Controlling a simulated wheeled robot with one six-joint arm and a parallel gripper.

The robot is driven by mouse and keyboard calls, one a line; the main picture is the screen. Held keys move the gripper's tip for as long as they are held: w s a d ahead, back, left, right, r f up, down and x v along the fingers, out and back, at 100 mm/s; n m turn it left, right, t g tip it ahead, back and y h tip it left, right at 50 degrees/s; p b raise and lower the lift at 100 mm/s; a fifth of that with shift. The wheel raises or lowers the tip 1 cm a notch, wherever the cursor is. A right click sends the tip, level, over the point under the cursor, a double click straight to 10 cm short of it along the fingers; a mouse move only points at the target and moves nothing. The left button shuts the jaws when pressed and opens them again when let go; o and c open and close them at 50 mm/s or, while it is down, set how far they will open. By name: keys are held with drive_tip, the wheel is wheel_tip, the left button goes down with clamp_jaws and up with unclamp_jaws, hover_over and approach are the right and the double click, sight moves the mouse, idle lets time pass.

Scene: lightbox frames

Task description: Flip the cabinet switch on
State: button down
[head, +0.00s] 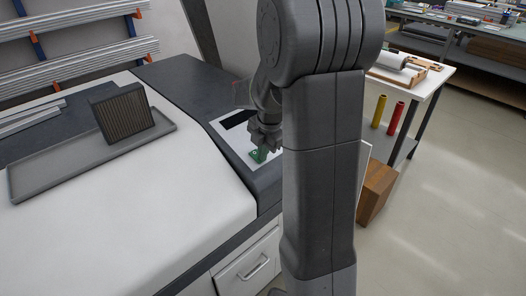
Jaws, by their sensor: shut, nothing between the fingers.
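My gripper (265,138) is shut and empty, pointing down over the light panel on the cabinet's sloped grey console (228,158). A small green switch piece (258,155) shows on the panel right at the fingertips. I cannot tell whether the fingers touch it or sit just above it. The panel also has a dark screen-like area (236,120) behind the gripper. The switch's position, on or off, is too small to tell. My arm hides the right side of the console.
A grey tray (40,183) with a dark ribbed block (122,112) lies on the white top (150,215) at left. At right stand a bench (437,85), red (396,118) and yellow (379,111) rolls, and a wooden box (376,192). The floor farther right is clear.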

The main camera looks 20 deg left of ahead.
drive_tip(key=shift+f, duration=0.15)
drive_tip(key=shift+f+b, duration=0.25)
drive_tip(key=shift+b, duration=0.1)
drive_tip(key=shift+r, duration=0.2)
drive_tip(key=shift+r+p, duration=0.65)
drive_tip(key=shift+r, duration=0.1)
